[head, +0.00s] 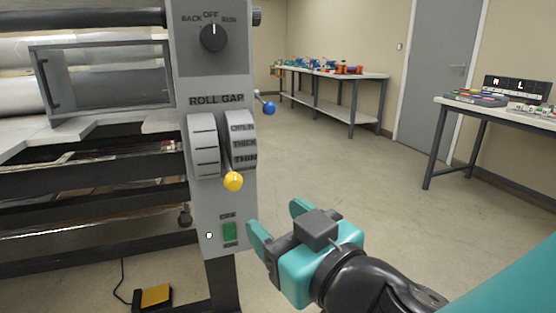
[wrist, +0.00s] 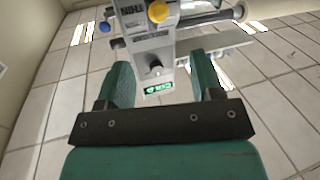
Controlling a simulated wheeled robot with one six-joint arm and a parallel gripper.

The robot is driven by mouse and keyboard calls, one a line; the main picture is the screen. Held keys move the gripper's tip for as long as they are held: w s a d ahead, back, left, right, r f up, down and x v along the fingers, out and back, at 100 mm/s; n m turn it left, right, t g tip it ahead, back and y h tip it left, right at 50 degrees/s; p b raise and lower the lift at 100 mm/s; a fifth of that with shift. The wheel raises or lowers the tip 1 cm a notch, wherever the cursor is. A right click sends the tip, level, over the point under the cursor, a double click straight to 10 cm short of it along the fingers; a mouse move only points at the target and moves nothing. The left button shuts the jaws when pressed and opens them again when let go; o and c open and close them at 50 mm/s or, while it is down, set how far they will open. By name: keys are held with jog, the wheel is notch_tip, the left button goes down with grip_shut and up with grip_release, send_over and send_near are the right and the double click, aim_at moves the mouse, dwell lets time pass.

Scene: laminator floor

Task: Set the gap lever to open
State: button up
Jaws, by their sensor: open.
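The gap lever shows in the head view as a yellow knob (head: 233,181) low on the ROLL GAP unit (head: 203,147), beside the THIN label, with THICK and OPEN above it. The yellow knob also shows at the top of the wrist view (wrist: 158,11). My gripper (head: 277,222) is open and empty, below and to the right of the knob and apart from it.
The panel (head: 219,212) carries a rotary switch (head: 212,37) set at OFF, a blue knob (head: 269,108) and a green switch (head: 229,232). Rollers and dark rails stand left. A yellow pedal (head: 155,297) lies on the floor. Two tables stand right; the floor between is clear.

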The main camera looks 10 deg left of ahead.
aim_at(237, 182)
jog(key=p+x, duration=0.5)
jog(key=x, duration=0.1)
jog(key=p+x, duration=0.5)
jog(key=x, duration=0.2)
jog(key=shift+w+r+p, duration=0.2)
jog(key=shift+w+p, duration=0.05)
jog(key=shift+p, duration=0.05)
jog(key=shift+w+a+f, duration=0.2)
jog(key=shift+w+a, duration=0.15)
grip_shut()
jog(key=shift+r+p, duration=0.1)
jog(key=shift+p, duration=0.25)
